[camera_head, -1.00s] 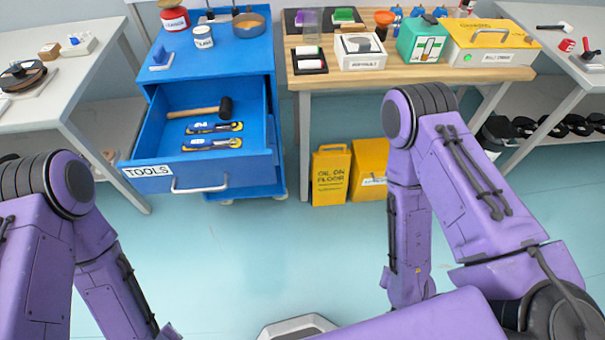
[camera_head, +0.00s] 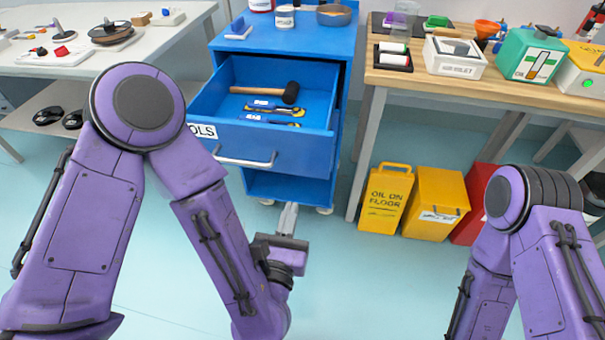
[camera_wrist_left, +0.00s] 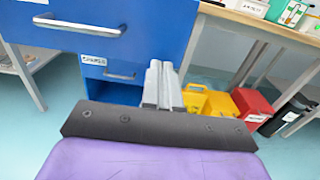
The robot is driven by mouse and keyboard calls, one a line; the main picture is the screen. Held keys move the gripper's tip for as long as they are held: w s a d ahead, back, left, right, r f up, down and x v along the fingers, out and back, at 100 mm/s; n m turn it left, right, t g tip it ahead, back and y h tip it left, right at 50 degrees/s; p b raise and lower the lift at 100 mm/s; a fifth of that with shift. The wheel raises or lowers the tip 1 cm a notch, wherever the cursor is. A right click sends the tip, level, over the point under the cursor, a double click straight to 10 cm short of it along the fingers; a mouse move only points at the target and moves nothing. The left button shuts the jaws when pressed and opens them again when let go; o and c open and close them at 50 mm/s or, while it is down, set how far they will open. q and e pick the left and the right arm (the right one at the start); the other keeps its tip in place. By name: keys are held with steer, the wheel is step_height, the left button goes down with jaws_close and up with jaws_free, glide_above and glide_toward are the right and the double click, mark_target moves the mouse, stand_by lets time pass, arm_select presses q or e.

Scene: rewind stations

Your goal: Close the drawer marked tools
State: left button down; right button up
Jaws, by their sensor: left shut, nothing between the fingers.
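The blue tools drawer (camera_head: 300,146) is pulled out of the blue cabinet in the head view. Its label is partly hidden by my left arm. A black-headed mallet and two yellow-and-blue tools lie inside. Its silver handle (camera_head: 246,162) is on the front. My left gripper (camera_head: 289,215) is shut and empty, low in front of the cabinet, below and to the right of the handle. In the left wrist view the shut fingers (camera_wrist_left: 162,80) point toward the cabinet, with the open drawer's front (camera_wrist_left: 140,22) above left. My right gripper is out of view.
A lower drawer marked spares (camera_wrist_left: 110,68) shows in the left wrist view. A wooden workbench (camera_head: 450,84) stands right of the cabinet, with yellow containers (camera_head: 385,200) and a red one below. A grey table (camera_head: 60,70) is at left. Floor in front is clear.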

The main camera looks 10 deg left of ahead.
mark_target(304, 157)
arm_select(q)
steer(key=w+b, duration=0.2)
steer(key=w, duration=1)
steer(key=shift+w+d, duration=0.1)
steer(key=shift+w, duration=0.45)
steer(key=shift+f, duration=0.1)
